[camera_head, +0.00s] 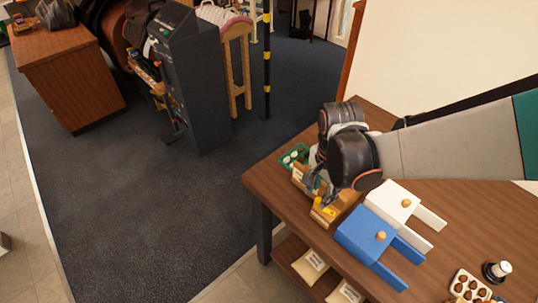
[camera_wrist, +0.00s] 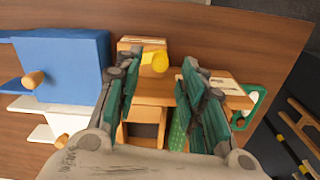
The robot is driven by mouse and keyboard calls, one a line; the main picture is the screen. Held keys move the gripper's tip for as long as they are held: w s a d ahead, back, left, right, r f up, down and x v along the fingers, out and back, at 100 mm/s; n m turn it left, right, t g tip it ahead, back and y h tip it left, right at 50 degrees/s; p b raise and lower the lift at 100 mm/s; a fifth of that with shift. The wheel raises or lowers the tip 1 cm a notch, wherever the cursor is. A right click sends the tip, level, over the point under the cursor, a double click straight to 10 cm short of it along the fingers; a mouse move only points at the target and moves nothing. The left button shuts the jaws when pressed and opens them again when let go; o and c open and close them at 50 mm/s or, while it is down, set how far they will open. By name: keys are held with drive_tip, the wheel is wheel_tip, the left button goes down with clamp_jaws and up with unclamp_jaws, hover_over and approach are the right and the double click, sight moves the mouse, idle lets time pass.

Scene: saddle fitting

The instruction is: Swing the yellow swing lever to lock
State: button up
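The yellow swing lever (camera_wrist: 155,60) sits on a light wooden fixture (camera_wrist: 129,44) near the table edge. In the wrist view it lies between the fingertips of my gripper (camera_wrist: 160,67), near their far ends. The two green-padded fingers are spread wide, with nothing visibly held. I cannot tell whether a finger touches the lever. In the head view the yellow lever (camera_head: 326,205) shows at the fixture's near end, just below my gripper (camera_head: 314,187). My wrist and fingers hide much of the fixture there.
A blue block (camera_head: 366,236) and a white block (camera_head: 393,204), each with a wooden peg, lie right of the fixture. A green tray (camera_wrist: 259,99) is at its other end. An egg-carton-like tray (camera_head: 469,287) and a dark-based white item (camera_head: 498,270) stand farther right.

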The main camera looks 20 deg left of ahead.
sight(318, 200)
drive_tip(key=shift+s+a+f+b, duration=0.1)
drive_tip(key=shift+s+f+b, duration=0.1)
drive_tip(key=shift+f+b, duration=1.1)
drive_tip(key=shift+f+p, duration=0.4)
drive_tip(key=shift+p, duration=0.05)
clamp_jaws()
